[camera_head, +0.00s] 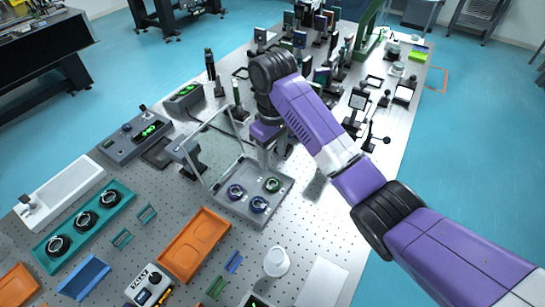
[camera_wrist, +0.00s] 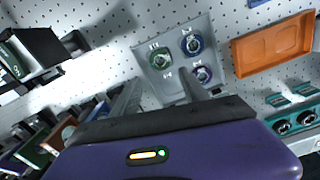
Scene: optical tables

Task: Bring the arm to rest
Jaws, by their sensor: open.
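My purple arm reaches in from the lower right of the head view, bends at a dark joint and points down over the optical table (camera_head: 318,212). My gripper (camera_head: 274,153) hangs above the back edge of a grey tray (camera_head: 250,175). The tray (camera_wrist: 174,34) shows just past the fingertips. The exact height of the fingertips above the tray cannot be told.
A clear panel in a stand (camera_head: 192,160) is close left of my gripper. Several optics posts crowd behind and right of it, including a white-faced mount (camera_head: 358,100). An orange bin (camera_head: 193,245) and a teal holder (camera_head: 85,222) lie nearer. Bare table shows right of the tray.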

